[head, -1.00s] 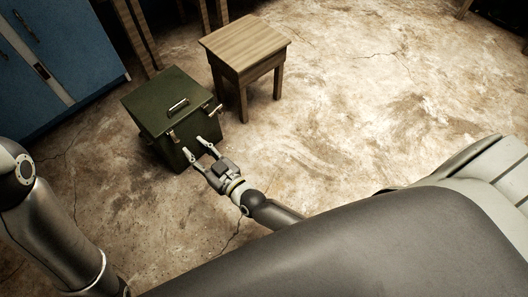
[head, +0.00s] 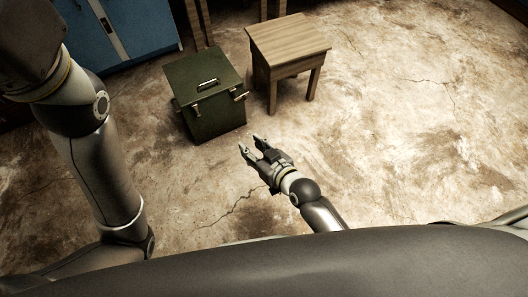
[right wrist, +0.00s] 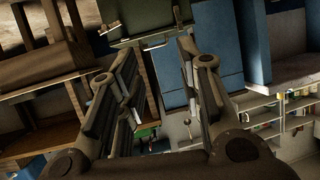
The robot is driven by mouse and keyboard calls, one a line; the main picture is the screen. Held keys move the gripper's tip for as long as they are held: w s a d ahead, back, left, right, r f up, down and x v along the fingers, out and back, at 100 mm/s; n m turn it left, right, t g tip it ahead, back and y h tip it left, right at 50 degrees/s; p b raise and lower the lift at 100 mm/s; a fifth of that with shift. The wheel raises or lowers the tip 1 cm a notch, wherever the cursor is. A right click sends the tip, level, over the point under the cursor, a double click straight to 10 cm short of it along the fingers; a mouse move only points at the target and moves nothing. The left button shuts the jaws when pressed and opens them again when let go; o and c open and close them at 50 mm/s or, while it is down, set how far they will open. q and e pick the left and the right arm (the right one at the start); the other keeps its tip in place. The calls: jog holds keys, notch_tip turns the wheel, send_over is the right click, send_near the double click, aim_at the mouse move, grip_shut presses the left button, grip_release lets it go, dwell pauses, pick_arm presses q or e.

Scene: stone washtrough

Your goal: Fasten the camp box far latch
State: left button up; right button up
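The camp box (head: 214,119) is a dark green box on the floor, with its lid down and a handle (head: 208,84) on top. Two small pale latches show, a left latch (head: 195,108) and a right latch (head: 241,96); whether either is fastened is too small to tell. My right gripper (head: 251,143) is open and empty, in front of the box and apart from it. In the right wrist view its spread fingers (right wrist: 155,62) point toward a green edge of the box (right wrist: 135,25). My left arm shows at the left, but its gripper is out of view.
A wooden stool (head: 289,42) stands close to the right of the box. A blue cabinet (head: 130,30) stands behind to the left, with wooden legs behind the box. The stained floor (head: 400,130) is clear to the right and in front.

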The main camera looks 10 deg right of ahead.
jog(key=shift+s+d+g, duration=0.4)
jog(key=shift+s+d, duration=0.15)
jog(key=shift+s, duration=0.25)
